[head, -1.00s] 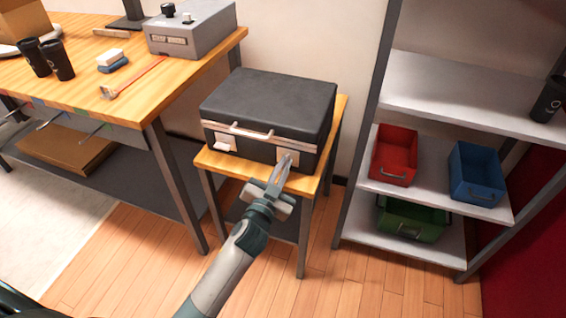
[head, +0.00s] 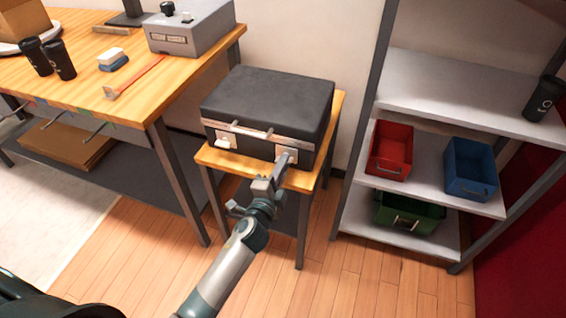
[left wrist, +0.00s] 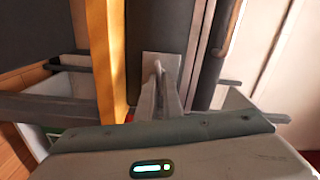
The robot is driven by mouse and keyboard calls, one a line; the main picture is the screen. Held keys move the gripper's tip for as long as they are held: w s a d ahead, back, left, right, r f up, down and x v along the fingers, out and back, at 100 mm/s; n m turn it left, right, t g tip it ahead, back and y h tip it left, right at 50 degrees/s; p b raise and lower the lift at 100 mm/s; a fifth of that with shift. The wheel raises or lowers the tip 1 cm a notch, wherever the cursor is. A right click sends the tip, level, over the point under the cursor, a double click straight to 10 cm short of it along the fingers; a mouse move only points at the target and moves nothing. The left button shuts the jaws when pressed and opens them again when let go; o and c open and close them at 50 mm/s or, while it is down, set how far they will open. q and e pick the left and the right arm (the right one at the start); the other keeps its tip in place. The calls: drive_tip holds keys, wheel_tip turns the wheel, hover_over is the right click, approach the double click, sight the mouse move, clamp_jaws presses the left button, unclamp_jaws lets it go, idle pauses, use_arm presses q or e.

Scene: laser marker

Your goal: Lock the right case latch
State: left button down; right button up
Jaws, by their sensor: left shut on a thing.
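The black case (head: 268,100) stands closed on a small wooden-topped stand, with a metal band and a handle (head: 250,130) on its front. The left latch (head: 223,142) is a pale tab on the front. The right latch (head: 290,150) is at the front right, partly covered by my left gripper (head: 283,163). That gripper is shut on the right latch, its fingers pointing at the case front. In the left wrist view, the fingers (left wrist: 162,85) meet at the pale latch plate (left wrist: 161,66). The latch's exact position is hidden. My right gripper is not in view.
The stand's wooden top (head: 227,163) edges the case closely. A workbench (head: 85,85) with cups and a grey box is at left. A shelf unit (head: 425,95) with red, blue and green bins stands at right. The floor in front is clear.

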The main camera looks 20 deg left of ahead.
use_arm(q)
drive_tip(key=shift+f+m, duration=0.1)
drive_tip(key=shift+m, duration=1.2)
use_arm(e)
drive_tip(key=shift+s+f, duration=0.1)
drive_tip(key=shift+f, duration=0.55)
use_arm(q)
drive_tip(key=c, duration=1.9)
unclamp_jaws()
drive_tip(key=shift+s, duration=0.15)
